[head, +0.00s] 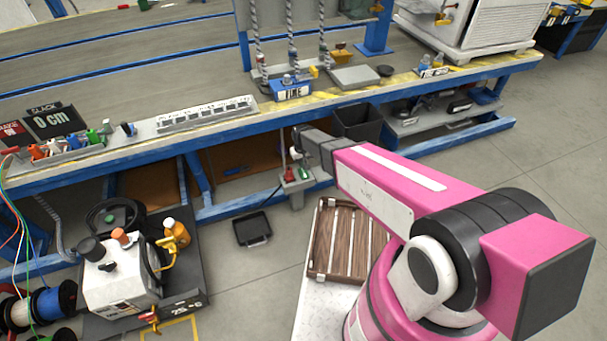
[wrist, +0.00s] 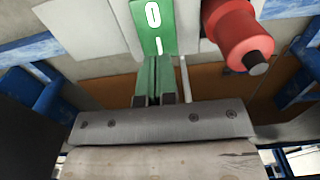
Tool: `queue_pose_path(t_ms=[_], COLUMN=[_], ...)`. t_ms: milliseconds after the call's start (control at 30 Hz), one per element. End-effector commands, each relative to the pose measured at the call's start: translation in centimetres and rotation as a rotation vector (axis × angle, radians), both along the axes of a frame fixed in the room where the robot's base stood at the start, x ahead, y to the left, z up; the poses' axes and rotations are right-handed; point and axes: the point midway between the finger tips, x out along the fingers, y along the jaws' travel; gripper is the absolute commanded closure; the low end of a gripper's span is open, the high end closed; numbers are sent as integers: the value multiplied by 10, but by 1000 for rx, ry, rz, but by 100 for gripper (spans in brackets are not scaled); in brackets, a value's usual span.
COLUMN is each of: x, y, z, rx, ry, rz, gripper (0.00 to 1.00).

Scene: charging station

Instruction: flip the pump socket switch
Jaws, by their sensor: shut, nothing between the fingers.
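A green switch plate (wrist: 153,25) marked 0 and I sits on a pale panel at the top of the wrist view. A grey socket box (head: 296,187) with a green part stands below the bench edge in the head view, near the end of my arm. My gripper (wrist: 154,88) is shut and empty, pointing at the lower end of the green plate. I cannot tell whether the fingertips touch it. A red cylindrical part (wrist: 238,28) with a dark tip stands just right of the plate.
The workbench (head: 130,148) has a blue frame and yellow-striped edge above the socket box. A black bin (head: 357,122) is close right of my wrist. A black tray (head: 252,229) and a wooden crate (head: 340,240) are below. A white pump-like unit (head: 118,283) stands at left.

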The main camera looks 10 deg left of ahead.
Motion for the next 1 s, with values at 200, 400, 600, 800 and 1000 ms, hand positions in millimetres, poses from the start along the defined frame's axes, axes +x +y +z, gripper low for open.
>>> queue_pose_path(t_ms=[200, 400, 600, 800, 1000], x=[0, 0, 0, 0, 0], y=[0, 0, 0, 0, 0], z=[-1, -3, -6, -8, -11], rx=[0, 0, 0, 0, 0], ry=[0, 0, 0, 0, 0], rz=[0, 0, 0, 0, 0], gripper=[100, 100, 100, 100, 100])
